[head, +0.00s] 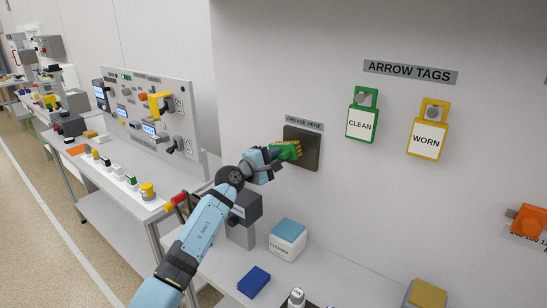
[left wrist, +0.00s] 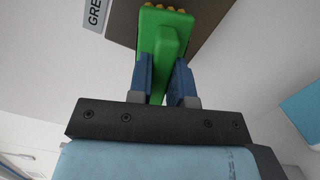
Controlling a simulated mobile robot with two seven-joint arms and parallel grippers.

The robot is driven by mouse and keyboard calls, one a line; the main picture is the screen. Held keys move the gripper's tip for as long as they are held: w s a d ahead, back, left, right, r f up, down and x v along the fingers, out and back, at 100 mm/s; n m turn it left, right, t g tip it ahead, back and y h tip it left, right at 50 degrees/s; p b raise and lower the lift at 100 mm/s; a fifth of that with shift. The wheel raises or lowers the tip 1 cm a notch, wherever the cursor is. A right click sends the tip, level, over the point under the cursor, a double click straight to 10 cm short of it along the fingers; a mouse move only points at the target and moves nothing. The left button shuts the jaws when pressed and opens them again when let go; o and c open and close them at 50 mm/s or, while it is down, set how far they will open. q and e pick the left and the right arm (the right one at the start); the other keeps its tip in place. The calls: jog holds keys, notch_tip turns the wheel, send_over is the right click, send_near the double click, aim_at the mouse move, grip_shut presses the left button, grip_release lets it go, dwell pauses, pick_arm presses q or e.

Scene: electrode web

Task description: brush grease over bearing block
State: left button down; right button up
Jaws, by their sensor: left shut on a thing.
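The bearing block is the dark square plate (head: 312,138) on the wall, under a label reading GREASE HERE (head: 304,122). My left gripper (head: 275,153) is shut on a green brush (head: 287,147), held up at the left part of the block. In the left wrist view the brush (left wrist: 164,40) stands between the two blue fingers (left wrist: 166,78), with yellow bristle tips (left wrist: 165,8) at its far end. The block (left wrist: 205,12) lies right behind the bristles. I cannot tell whether they touch it. My right gripper is not in view.
Below on the bench stand a white box with a blue top (head: 287,240), a blue block (head: 254,281) and a white bottle (head: 296,298). Green CLEAN (head: 360,124) and yellow WORN (head: 427,140) tags hang on the wall to the right. The wall between is bare.

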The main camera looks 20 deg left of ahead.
pick_arm(q)
jog(key=s+d+p, duration=0.2)
jog(key=d+p, duration=0.3)
jog(key=d, duration=0.2)
jog(key=shift+s, duration=0.3)
